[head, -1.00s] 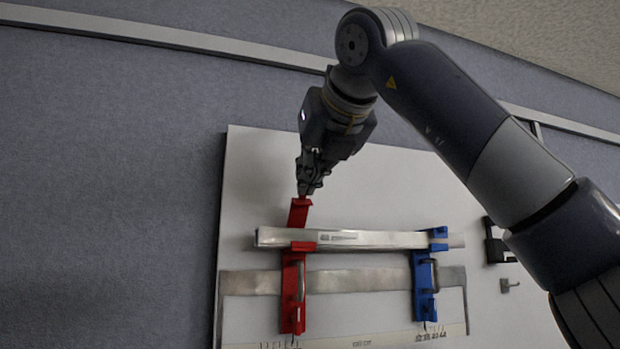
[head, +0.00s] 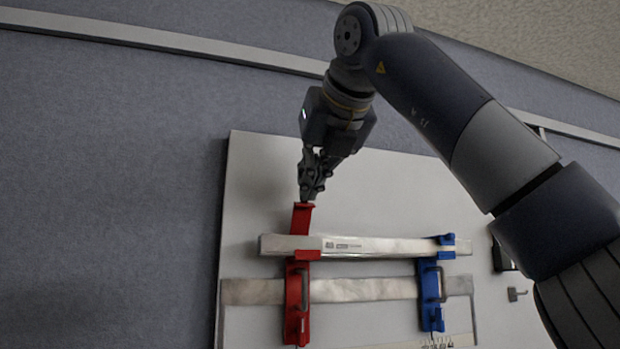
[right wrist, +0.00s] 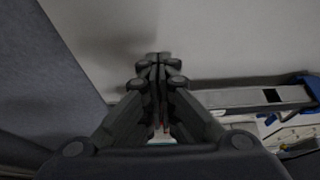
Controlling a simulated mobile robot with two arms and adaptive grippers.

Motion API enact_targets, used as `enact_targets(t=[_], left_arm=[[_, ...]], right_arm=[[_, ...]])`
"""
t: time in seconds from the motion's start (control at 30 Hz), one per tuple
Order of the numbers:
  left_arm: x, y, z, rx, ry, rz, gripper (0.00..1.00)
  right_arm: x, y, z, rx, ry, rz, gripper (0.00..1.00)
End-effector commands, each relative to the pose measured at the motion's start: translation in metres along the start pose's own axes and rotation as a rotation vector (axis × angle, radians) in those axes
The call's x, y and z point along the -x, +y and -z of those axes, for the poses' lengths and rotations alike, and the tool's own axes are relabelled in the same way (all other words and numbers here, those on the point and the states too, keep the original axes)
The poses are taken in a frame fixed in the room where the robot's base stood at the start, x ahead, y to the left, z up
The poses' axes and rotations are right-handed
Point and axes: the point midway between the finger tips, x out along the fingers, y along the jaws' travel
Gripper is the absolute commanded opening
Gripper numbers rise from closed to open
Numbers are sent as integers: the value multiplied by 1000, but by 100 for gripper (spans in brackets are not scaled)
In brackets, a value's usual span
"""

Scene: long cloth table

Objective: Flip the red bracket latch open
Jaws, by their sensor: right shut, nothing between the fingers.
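The red bracket (head: 297,290) is mounted upright on the pale board. Its red latch (head: 302,217) stands up above the metal bar, with its top edge near my fingertips. My right gripper (head: 306,197) is shut and empty, pointing down at the top of the latch; I cannot tell whether it touches it. In the right wrist view the shut fingers (right wrist: 158,60) fill the middle, and only a sliver of red shows behind them. My left gripper is in neither view.
A metal bar (head: 390,246) lies across the red bracket and a blue bracket (head: 430,295) to the right. The pale board (head: 250,180) is bare at upper left. A small hook (head: 516,294) sits at the right, near my arm.

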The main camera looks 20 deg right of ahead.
Motion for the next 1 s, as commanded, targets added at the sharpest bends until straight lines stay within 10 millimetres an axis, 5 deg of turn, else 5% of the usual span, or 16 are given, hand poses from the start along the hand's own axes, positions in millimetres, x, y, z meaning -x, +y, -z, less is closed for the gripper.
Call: enact_targets(t=[1.0], left_arm=[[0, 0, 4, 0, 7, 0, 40]], right_arm=[[3, 0, -2, 0, 50, 0, 0]])
